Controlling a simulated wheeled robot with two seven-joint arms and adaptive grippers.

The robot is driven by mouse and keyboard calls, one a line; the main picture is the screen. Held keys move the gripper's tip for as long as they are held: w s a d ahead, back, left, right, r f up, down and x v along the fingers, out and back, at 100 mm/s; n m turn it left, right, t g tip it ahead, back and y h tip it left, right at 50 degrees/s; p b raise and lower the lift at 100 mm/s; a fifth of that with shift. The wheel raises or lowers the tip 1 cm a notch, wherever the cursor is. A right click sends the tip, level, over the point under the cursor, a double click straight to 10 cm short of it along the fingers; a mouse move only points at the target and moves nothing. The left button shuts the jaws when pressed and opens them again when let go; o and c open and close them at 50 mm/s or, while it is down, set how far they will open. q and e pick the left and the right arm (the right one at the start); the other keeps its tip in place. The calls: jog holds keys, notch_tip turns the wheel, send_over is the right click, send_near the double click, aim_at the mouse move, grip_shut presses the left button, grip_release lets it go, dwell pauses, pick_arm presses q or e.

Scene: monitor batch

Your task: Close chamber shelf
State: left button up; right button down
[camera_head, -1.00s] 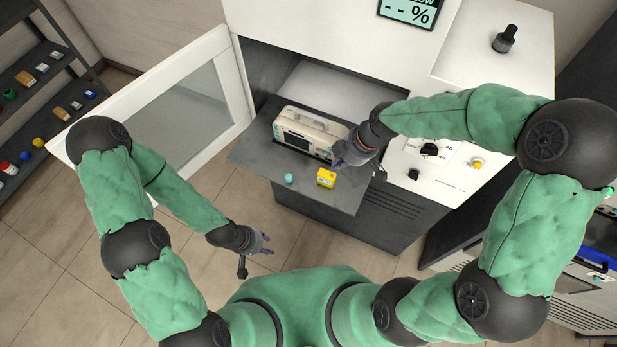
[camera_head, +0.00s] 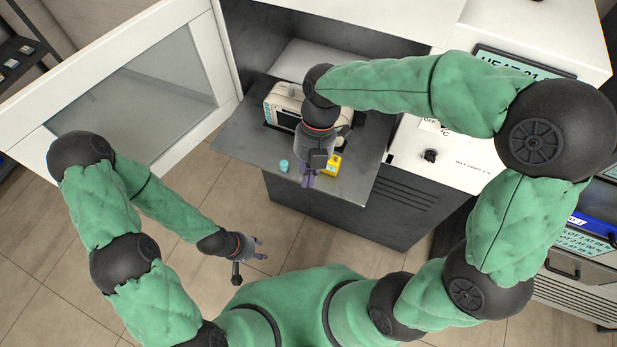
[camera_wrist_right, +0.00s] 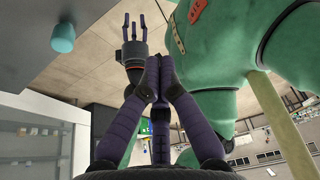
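The chamber shelf (camera_head: 240,137) is a flat dark grey plate that sticks out of the open white chamber (camera_head: 345,62). A beige monitor (camera_head: 283,104) with a handle stands on it, partly hidden by my right arm. A small teal cylinder (camera_head: 284,166) and a yellow block (camera_head: 334,163) sit near its front edge. My right gripper (camera_head: 306,181) is over the shelf's front part, pointing toward my body; its fingers (camera_wrist_right: 165,65) are together and empty in the wrist view. My left gripper (camera_head: 259,250) is open and empty, below and in front of the shelf; it also shows in the wrist view (camera_wrist_right: 133,25).
The chamber's white-framed glass door (camera_head: 150,95) stands open at the left. A control panel (camera_head: 460,160) with knobs lies right of the shelf. Another machine (camera_head: 580,265) stands at far right. Tiled floor (camera_head: 190,200) is free before the shelf.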

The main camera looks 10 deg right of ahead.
notch_tip(320, 180, down, 8)
jog(key=w+b, duration=0.1)
jog(key=b, duration=0.2)
jog(key=shift+d+b, duration=0.35)
jog(key=shift+d, duration=0.05)
jog(key=w+d+p, duration=0.1)
jog(key=w+d, duration=0.2)
jog(key=w, duration=0.1)
jog(key=w+d+p, duration=0.2)
jog(key=w+d, duration=0.1)
jog(key=w, duration=0.1)
jog(key=w+d+p, duration=0.1)
jog(key=w+d, duration=0.1)
jog(key=w, duration=0.2)
jog(key=shift+d, duration=0.4)
jog(key=shift+a, duration=0.1)
